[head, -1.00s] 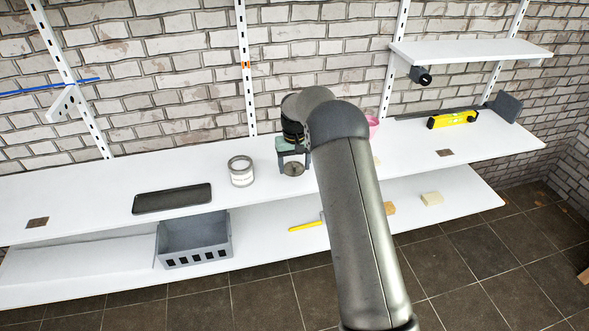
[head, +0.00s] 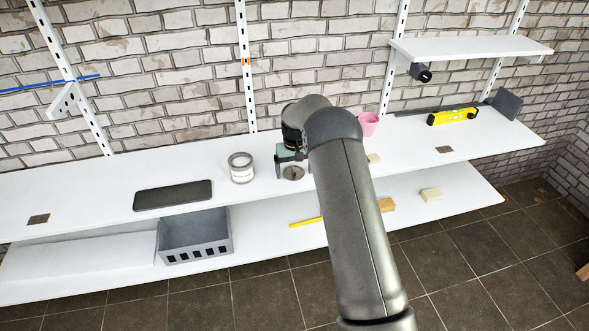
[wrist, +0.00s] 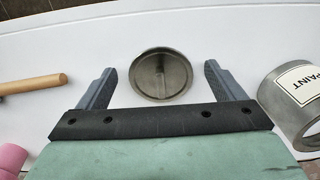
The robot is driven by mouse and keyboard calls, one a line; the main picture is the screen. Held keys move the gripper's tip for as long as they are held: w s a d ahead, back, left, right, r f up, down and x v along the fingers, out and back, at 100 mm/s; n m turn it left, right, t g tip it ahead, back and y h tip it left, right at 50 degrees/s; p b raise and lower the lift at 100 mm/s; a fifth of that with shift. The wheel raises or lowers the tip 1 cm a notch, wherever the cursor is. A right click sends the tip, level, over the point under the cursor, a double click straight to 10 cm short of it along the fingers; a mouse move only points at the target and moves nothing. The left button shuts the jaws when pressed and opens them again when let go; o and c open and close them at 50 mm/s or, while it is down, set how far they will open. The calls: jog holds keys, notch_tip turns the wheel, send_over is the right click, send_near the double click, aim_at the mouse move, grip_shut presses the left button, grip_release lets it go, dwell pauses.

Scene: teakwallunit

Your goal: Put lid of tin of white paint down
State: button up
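The tin's lid (head: 293,173), a round metal disc with a raised bar across it, appears to lie flat on the long white shelf. In the wrist view the lid (wrist: 161,75) sits between the two spread fingers of my gripper (wrist: 160,85), with a gap on each side. My gripper (head: 291,160) is open and low over the shelf, just behind the lid. The tin of white paint (head: 241,172), grey with a white label, stands upright and lidless left of the lid. Its "PAINT" label shows at the right of the wrist view (wrist: 296,100).
A dark flat tray (head: 172,196) lies left of the tin. A pink cup (head: 368,124) stands right of my arm. A yellow level (head: 453,117) lies farther right. A grey crate (head: 195,240) sits on the lower shelf. The shelf's front edge is close to the lid.

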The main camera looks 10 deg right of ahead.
aim_at(295, 171)
notch_tip(295, 171, up, 13)
jog(key=b, duration=0.1)
jog(key=s+r, duration=0.5)
jog(key=s, duration=0.2)
jog(key=s+f, duration=0.1)
jog(key=s, duration=3.6)
jog(key=shift+s+a, duration=0.15)
jog(key=shift+a, duration=0.15)
